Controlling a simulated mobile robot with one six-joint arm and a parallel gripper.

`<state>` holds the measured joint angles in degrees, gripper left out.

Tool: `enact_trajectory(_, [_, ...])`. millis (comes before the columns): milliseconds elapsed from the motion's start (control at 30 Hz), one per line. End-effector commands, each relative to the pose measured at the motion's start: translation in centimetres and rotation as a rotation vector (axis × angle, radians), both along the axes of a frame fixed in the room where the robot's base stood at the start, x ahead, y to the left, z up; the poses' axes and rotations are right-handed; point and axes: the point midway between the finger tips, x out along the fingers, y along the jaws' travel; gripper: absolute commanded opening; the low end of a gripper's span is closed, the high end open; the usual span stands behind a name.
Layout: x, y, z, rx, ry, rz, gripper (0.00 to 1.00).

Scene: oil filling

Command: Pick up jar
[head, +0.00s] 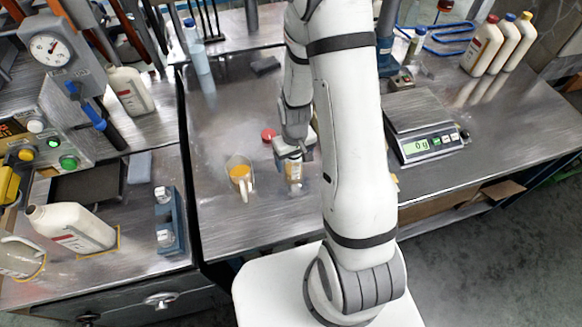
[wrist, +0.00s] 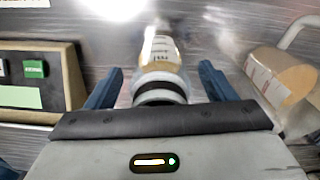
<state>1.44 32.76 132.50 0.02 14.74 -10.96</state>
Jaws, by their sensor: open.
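The jar (head: 293,170) stands on the steel bench in the head view, with amber contents in it. It also shows in the wrist view (wrist: 160,48) with a marked, pale label. My gripper (head: 291,157) is at the jar's upper part. In the wrist view my gripper (wrist: 160,86) is open, with one blue finger on each side of the jar. A gap shows between each finger and the jar, so I see no grip on it. My arm and gripper hide part of the jar in the head view.
A beaker of amber liquid (head: 240,174) stands close to the left of the jar. A red lid (head: 269,135) lies behind. A scale (head: 424,132) reading 0 g is to the right. White bottles (head: 483,46) stand at the back right. The bench front is clear.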

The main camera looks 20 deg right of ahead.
Motion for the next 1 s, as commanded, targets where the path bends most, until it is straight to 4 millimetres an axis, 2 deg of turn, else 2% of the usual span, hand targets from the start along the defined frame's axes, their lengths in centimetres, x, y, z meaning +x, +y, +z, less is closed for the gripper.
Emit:
enact_trajectory(67, [0.0,-0.02,0.01,0.0,0.0,0.0,0.73])
enact_trajectory(767, [0.0,-0.07,0.04,0.0,0.0,-0.002,0.16])
enact_trajectory(1000, [0.01,-0.08,0.06,0.0,0.0,-0.002,0.15])
